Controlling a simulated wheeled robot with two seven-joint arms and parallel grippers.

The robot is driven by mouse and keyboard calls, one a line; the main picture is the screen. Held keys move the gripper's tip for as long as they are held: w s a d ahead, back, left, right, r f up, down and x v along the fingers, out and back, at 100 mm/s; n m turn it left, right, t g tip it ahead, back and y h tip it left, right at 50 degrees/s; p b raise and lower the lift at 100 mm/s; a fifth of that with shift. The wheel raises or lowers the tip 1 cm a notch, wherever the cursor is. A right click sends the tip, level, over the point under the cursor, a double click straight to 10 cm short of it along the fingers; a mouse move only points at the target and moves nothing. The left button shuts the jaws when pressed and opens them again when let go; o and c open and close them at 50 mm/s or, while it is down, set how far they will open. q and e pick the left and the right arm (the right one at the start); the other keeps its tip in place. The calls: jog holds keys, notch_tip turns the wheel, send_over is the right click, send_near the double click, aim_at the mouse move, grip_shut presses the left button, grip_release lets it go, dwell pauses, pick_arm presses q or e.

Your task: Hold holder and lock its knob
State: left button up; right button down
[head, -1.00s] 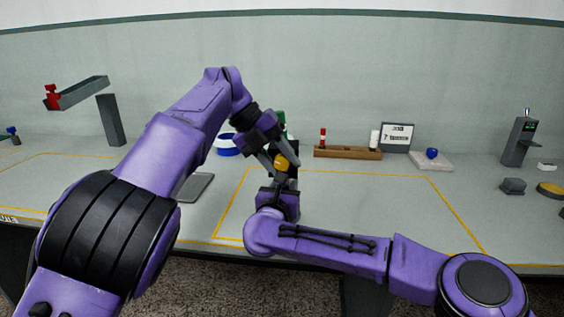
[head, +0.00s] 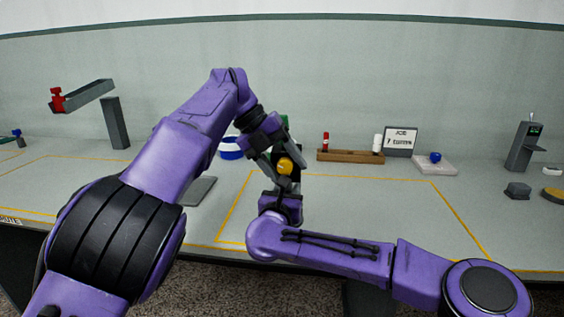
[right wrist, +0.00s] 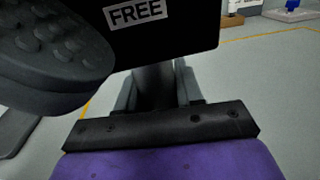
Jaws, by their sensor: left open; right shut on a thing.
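The dark holder (head: 295,158) stands upright above the table, mostly hidden behind my grippers. Its yellow knob (head: 284,166) faces me. In the right wrist view the holder (right wrist: 195,30) is a black block with a "FREE" label. My right gripper (head: 283,190) is shut on the holder from below; in the right wrist view its fingers (right wrist: 155,95) grip the stem under the block. My left gripper (head: 276,161) comes down from the upper left and is open at the knob. Whether its fingers touch the knob cannot be told. A dark ribbed finger (right wrist: 55,45) shows close beside the block.
A blue-rimmed white ring (head: 231,149), a wooden rack (head: 350,156) with red and white pieces, a sign (head: 401,139) and a pad (head: 436,165) with a blue knob stand behind. The marked table area on the right (head: 380,205) is clear.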

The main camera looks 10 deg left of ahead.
aim_at(280, 159)
pick_arm(q)
jog(key=v, duration=0.6)
jog(key=shift+w+a+r, duration=0.1)
jog(key=shift+a+r, duration=0.1)
jog(key=shift+a, duration=0.05)
jog(key=shift+a+r, duration=0.1)
jog(key=shift+r, duration=0.15)
jog(key=shift+r, duration=0.15)
jog(key=a+f+h, duration=0.3)
jog(key=a+h, duration=0.7)
jog(key=shift+h, duration=0.4)
jog(key=d+f, duration=0.1)
jog(key=d, duration=0.3)
jog(key=d+f, duration=0.1)
jog(key=d, duration=0.4)
jog(key=d+f, duration=0.1)
jog(key=d, duration=0.4)
jog(key=shift+d+f, duration=0.15)
